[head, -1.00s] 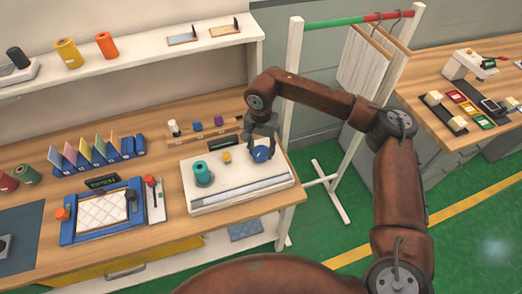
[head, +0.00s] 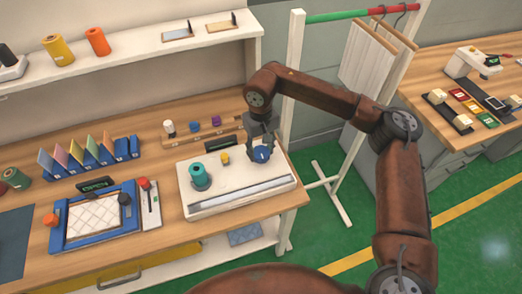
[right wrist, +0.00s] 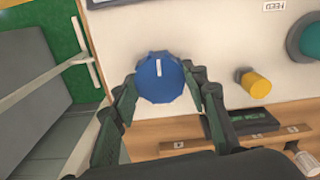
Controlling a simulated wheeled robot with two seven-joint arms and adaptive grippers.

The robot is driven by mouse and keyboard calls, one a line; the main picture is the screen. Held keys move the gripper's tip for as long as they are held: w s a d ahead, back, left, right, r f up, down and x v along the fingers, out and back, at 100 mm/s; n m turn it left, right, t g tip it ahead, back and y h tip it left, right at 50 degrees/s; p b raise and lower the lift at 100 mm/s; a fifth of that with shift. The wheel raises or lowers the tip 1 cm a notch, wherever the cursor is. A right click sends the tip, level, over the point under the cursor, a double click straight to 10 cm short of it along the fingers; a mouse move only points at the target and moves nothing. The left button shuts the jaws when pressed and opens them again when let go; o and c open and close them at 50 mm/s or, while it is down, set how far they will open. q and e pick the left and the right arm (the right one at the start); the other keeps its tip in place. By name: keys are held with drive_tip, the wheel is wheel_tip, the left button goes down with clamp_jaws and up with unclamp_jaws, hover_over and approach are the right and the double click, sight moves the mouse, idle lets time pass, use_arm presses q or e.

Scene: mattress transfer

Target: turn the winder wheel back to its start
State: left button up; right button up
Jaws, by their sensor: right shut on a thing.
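The blue winder wheel (head: 261,154) sits at the right end of the white winder board (head: 235,195). In the right wrist view the wheel (right wrist: 160,78) is a many-sided blue knob with a short white mark on its top. My right gripper (head: 261,147) reaches down over the wheel from behind. In the right wrist view its two fingers (right wrist: 158,92) sit on either side of the wheel, shut on it. My left gripper does not show.
A teal spool (head: 199,177) and a small yellow knob (head: 225,158) stand on the same board. A blue frame with a quilted pad (head: 94,216) lies to the left. A white post (head: 291,130) of a hanging rack rises just right of the board.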

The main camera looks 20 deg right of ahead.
sight(261, 151)
drive_tip(key=shift+n, duration=0.4)
drive_tip(key=o, duration=1.2)
drive_tip(key=shift+c, duration=0.2)
wheel_tip(261, 151, up, 12)
